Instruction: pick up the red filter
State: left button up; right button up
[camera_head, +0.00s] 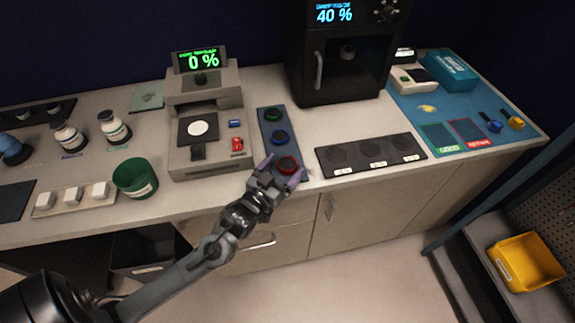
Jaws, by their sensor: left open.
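The red filter (288,165) is a round disc with a dark middle, at the near end of a dark blue-grey strip (268,124). A blue filter (279,137) and a green filter (272,115) sit behind it on the same strip. My left gripper (280,172) is open, with its purple-tipped fingers at the red filter, one on either side in the picture. I cannot tell whether the fingers touch it. My right gripper is not in view.
A beige device (205,145) reading 0 % stands left of the strip. A black tray (370,153) with round recesses lies to the right. A black oven-like machine (345,75) stands behind. A green cup (135,178) is at the left. The counter's front edge is close to my gripper.

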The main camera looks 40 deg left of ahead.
pick_arm(q)
jog(key=c, duration=1.1)
jog(key=shift+c, duration=0.3)
jog(key=shift+r, duration=0.15)
